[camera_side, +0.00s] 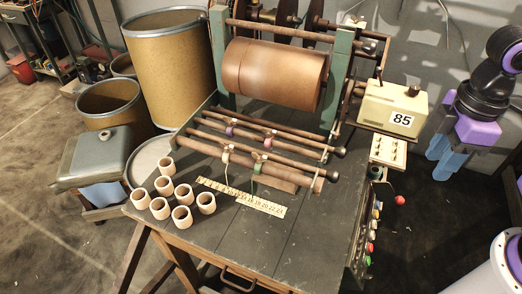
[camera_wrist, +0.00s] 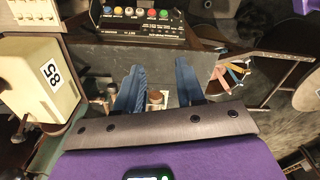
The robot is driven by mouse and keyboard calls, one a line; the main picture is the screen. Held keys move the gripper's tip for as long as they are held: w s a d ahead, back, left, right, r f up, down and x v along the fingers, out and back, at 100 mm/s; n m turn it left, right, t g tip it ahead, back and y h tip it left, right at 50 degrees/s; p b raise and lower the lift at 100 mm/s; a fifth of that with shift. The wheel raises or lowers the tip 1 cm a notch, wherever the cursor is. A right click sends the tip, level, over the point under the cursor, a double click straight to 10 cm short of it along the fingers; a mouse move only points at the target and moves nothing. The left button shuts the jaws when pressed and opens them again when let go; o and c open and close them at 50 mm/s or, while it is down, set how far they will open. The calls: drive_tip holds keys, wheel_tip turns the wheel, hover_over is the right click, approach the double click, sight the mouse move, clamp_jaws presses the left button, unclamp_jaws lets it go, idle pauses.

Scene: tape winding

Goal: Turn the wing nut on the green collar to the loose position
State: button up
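A green collar (camera_side: 258,163) sits on the lower front rod of the winding machine in the side view. Its wing nut is too small to make out, so I cannot tell its position. Similar collars are a pale one (camera_side: 226,154) to its left on that rod, and a purple one (camera_side: 230,129) on the rod behind. My gripper (camera_side: 442,160) hangs at the right of the machine, beyond the cream counter box and well apart from the collars. In the wrist view its two blue fingers (camera_wrist: 160,92) are spread, with nothing held between them. The green collar is not identifiable there.
The cream counter box (camera_side: 395,108) marked 85 stands between my gripper and the rods. A large copper roll (camera_side: 275,73) is above the rods. Several small cups (camera_side: 183,194) and a yellow ruler (camera_side: 240,197) lie on the table. Coloured buttons (camera_wrist: 139,12) show in the wrist view.

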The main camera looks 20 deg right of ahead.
drive_tip(key=w+a+r+m, duration=0.1)
drive_tip(key=w+a+r, duration=0.3)
drive_tip(key=w+a, duration=0.85)
drive_tip(key=m, duration=0.2)
approach(261, 155)
wheel_tip(261, 155, down, 9)
drive_tip(key=shift+r, duration=0.15)
clamp_jaws()
